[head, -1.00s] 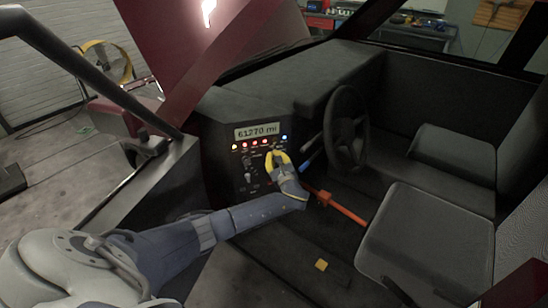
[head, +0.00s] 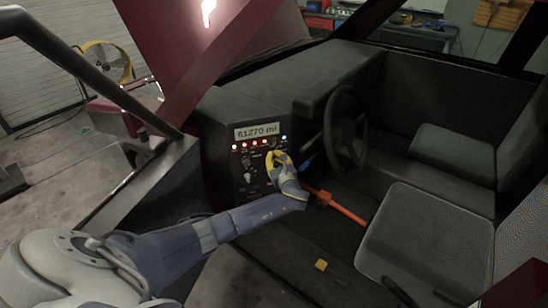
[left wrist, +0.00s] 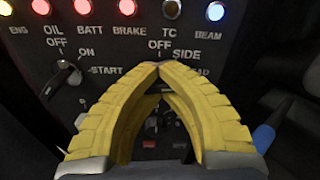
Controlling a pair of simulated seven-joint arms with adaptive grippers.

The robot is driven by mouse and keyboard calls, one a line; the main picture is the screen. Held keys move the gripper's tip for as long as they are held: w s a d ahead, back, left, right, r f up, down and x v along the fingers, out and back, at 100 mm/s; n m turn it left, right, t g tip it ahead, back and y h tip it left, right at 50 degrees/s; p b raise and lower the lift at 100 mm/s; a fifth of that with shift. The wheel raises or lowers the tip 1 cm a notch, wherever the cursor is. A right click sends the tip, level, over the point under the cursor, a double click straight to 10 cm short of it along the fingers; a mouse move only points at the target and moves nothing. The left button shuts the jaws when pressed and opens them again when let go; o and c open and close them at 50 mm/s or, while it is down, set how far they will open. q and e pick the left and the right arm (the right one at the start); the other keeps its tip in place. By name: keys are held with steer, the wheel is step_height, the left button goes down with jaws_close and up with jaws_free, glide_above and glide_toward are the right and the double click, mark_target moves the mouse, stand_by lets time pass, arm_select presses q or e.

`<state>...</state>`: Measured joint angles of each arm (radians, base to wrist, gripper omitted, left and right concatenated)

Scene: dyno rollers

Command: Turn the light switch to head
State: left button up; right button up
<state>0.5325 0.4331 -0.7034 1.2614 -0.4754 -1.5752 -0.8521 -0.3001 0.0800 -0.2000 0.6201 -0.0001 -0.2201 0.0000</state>
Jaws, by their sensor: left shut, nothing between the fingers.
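The dashboard panel (head: 239,162) stands left of the steering wheel, with a mileage display and a row of lamps. My left gripper (head: 272,153) has yellow fingers and is at the panel's right part. In the left wrist view its fingertips (left wrist: 160,66) meet, and it is shut and empty. The tips lie just below the OFF label, with SIDE and a partly covered label ending in "AD" to their right. The light switch itself is hidden behind the fingers, so its position and any contact cannot be told. My right gripper is not in view.
The ignition key switch (left wrist: 64,78), marked OFF, ON and START, is left of the fingers. A steering wheel (head: 346,128), a blue-tipped lever (left wrist: 263,138) and an orange-red bar (head: 340,208) are to the right. Several lit lamps sit above.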

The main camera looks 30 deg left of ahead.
arm_select(q)
steer(key=o, duration=0.6)
steer(key=shift+w+r, duration=0.15)
steer(key=shift+r, duration=0.2)
steer(key=o, duration=0.6)
steer(key=shift+s+a, duration=0.2)
steer(key=shift+a, duration=0.05)
steer(key=shift+o, duration=0.2)
steer(key=shift+d+f, duration=0.15)
steer(key=shift+s+d+f, duration=0.1)
steer(key=shift+s+d, duration=0.05)
steer(key=shift+d, duration=0.1)
steer(key=v, duration=1.1)
steer(key=shift+s, duration=0.15)
steer(key=shift+d, duration=0.15)
